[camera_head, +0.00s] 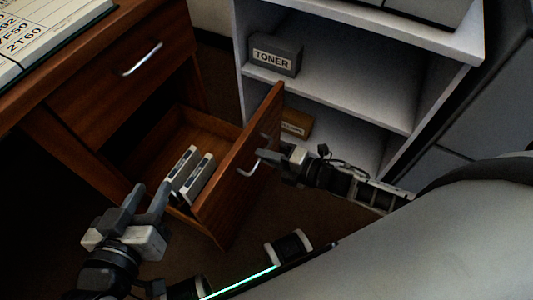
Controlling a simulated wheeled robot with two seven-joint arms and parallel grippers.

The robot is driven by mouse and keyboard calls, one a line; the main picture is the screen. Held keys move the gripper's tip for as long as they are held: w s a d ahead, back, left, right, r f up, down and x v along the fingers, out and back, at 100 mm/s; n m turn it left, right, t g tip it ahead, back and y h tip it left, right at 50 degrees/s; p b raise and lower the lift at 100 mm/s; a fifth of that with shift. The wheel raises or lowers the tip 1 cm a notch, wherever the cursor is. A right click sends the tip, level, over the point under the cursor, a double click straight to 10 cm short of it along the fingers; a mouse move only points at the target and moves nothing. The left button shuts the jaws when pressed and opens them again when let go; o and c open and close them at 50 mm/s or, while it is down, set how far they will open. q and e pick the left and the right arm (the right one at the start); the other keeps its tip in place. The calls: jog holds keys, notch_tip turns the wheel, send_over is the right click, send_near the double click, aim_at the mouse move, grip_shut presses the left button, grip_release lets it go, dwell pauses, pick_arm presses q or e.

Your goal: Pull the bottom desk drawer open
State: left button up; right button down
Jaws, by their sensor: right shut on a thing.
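The bottom desk drawer (237,190) is brown wood and stands well out from the desk. Its inside shows, with two grey-and-white box-like items (200,177) in it. The drawer's silver handle (247,172) is on its front face. My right gripper (268,156) is at this handle, shut on it; its fingers partly hide the handle's upper end. My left gripper (147,200) is at the lower left, in front of the drawer's near side, with its fingers apart and nothing between them.
The upper drawer (120,75) of the desk is closed, with its own silver handle (141,58). A grey shelf unit (345,95) stands at the right, close to the drawer front. It holds a toner box (275,54) and a brown box (296,124). Papers lie on the desk top.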

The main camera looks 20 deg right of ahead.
jog(key=c, duration=1.5)
grip_release()
pick_arm(q)
jog(key=shift+s+f, duration=0.15)
